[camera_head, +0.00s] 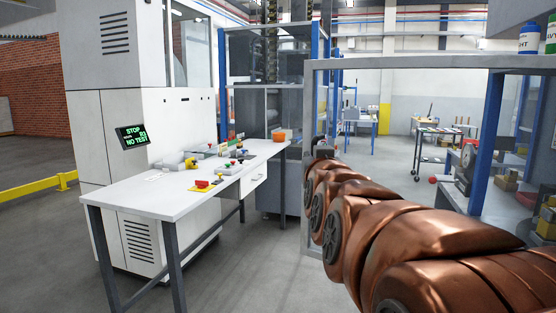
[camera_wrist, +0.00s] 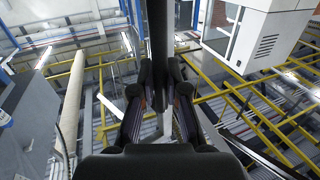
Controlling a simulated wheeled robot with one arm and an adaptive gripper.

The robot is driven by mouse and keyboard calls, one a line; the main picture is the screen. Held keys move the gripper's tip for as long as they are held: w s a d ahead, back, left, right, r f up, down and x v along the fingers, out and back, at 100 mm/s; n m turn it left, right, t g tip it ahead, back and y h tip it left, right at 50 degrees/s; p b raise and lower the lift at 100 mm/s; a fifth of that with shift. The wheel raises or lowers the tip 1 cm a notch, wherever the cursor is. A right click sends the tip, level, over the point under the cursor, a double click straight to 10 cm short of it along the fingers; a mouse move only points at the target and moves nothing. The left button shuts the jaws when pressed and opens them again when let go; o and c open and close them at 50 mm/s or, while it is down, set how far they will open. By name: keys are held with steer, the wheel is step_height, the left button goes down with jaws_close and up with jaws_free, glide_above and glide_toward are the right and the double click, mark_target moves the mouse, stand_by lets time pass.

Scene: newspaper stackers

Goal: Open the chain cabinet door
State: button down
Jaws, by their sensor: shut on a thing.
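The chain cabinet (camera_head: 272,75) stands behind the white table, with chains hanging in its upper part and blue posts at its sides. A large clear panel with a grey frame (camera_head: 308,190), which looks like its door, stands to the right of it, apart from the cabinet front. My gripper (camera_head: 321,148) is at the left upright of this frame, partly hidden by my copper arm. In the wrist view my gripper's black fingers (camera_wrist: 159,75) close on both sides of a dark upright bar (camera_wrist: 157,30), seemingly the door's handle or edge.
Shelving with a blue post (camera_head: 487,140) is at right. The grey floor between table and panel is clear.

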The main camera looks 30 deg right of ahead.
steer(key=c, duration=1.2)
jaws_free()
glide_toward(313, 118)
steer(key=shift+h, duration=0.3)
steer(key=x, duration=0.5)
steer(key=shift+w+f, duration=0.15)
steer(key=shift+w, duration=0.05)
steer(key=r, duration=0.1)
steer(key=a+r, duration=0.1)
steer(key=shift+s+a+r+t, duration=0.1)
steer(key=shift+s+r+t, duration=0.2)
steer(key=shift+s, duration=0.1)
steer(key=shift+w+d+f, duration=0.1)
steer(key=shift+w+d, duration=0.15)
steer(key=shift+w, duration=0.05)
steer(key=shift+d, duration=0.15)
steer(key=shift+f, duration=0.1)
